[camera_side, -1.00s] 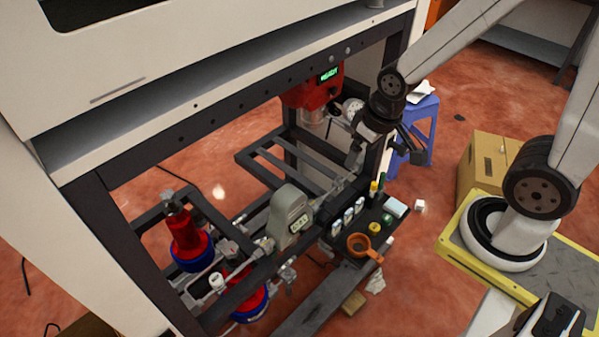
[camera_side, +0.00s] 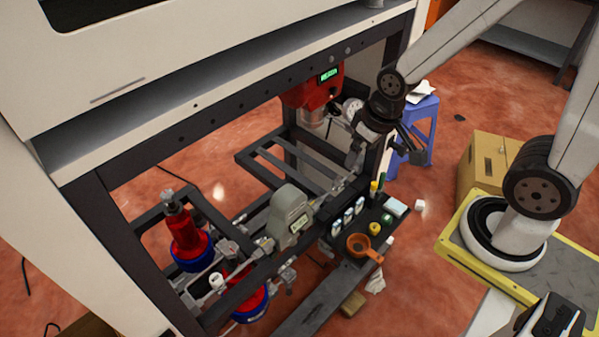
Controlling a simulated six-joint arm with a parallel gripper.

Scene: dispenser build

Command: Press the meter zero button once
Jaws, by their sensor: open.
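My gripper (camera_side: 382,160) hangs from the arm's dark wrist, above and to the right of the meter, near the frame's right post. It is apart from the meter, with its jaws open, and I see nothing between them.
A dark tray (camera_side: 340,250) with small bottles and an orange-handled cup (camera_side: 362,246) lies right of the meter. A blue stool (camera_side: 420,125) and cardboard box (camera_side: 482,165) stand right.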

